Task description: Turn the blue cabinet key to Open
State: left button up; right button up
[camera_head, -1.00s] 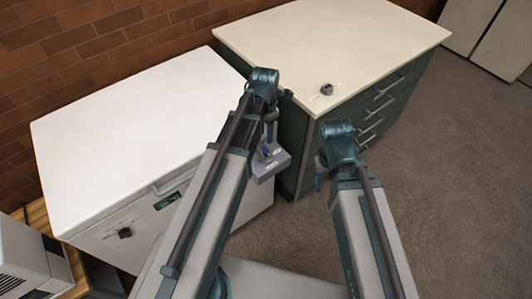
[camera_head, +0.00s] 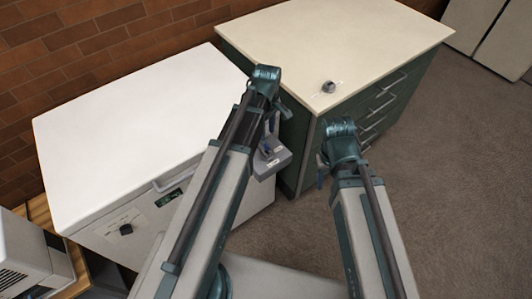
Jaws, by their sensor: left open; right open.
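The blue key (camera_head: 266,149) sits on a small grey lock box (camera_head: 272,165) with white labels, at the front between the white chest and the green cabinet. The label text is too small to read. My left gripper (camera_head: 273,126) is open, just above and behind the blue key; it appears empty, and its wrist partly hides it. I cannot tell whether it touches the key. My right gripper (camera_head: 321,173) is open, right of the lock box beside the cabinet's front corner, mostly hidden behind its own wrist.
A green drawer cabinet (camera_head: 306,150) with a cream top carries a dark knob (camera_head: 328,87). A white chest (camera_head: 120,130) with a dial (camera_head: 126,229) stands left. A grey appliance (camera_head: 30,260) is at the lower left.

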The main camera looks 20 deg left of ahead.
aim_at(267, 145)
pick_arm(q)
jog(key=shift+m, duration=1.2)
notch_tip(267, 145, down, 5)
jog(key=b, duration=0.5)
jog(key=shift+f+b, duration=1.4)
grip_shut()
